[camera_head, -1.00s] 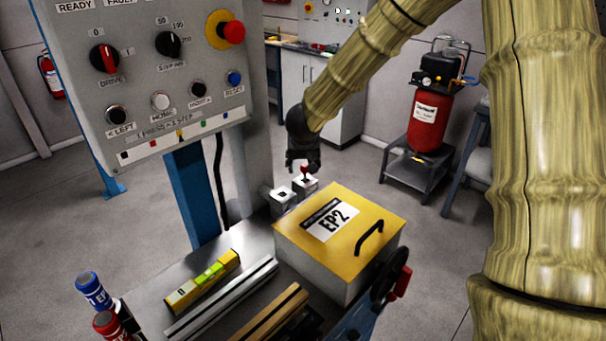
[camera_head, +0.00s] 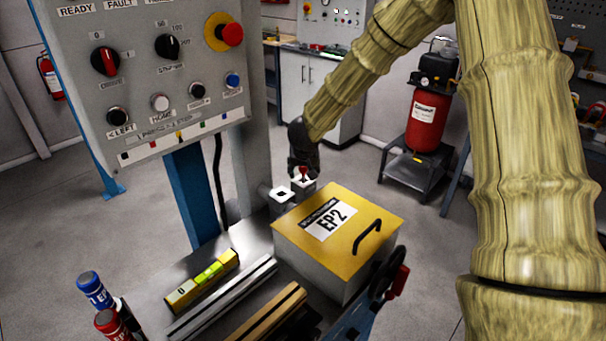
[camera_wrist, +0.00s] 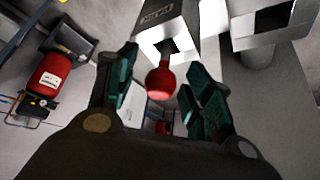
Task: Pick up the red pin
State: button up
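The red pin (camera_head: 304,173) stands in a white-topped square socket block (camera_head: 299,186) behind the yellow-lidded box. In the wrist view the pin's round red head (camera_wrist: 160,80) shows between my gripper's fingers, in front of the square opening of its socket (camera_wrist: 172,38). My gripper (camera_head: 304,168) is at the pin in the head view. In the wrist view my gripper (camera_wrist: 160,92) is open, with dark green finger pads on both sides of the pin head and visible gaps. The pin's lower part is hidden.
A second white socket block (camera_head: 281,194) stands just left of the pin's, empty-looking. The yellow-lidded EP2 box (camera_head: 380,212) with a black handle is close in front. The control panel (camera_head: 150,90) rises at left. A red compressor (camera_head: 422,122) stands farther back.

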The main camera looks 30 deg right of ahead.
grip_shut()
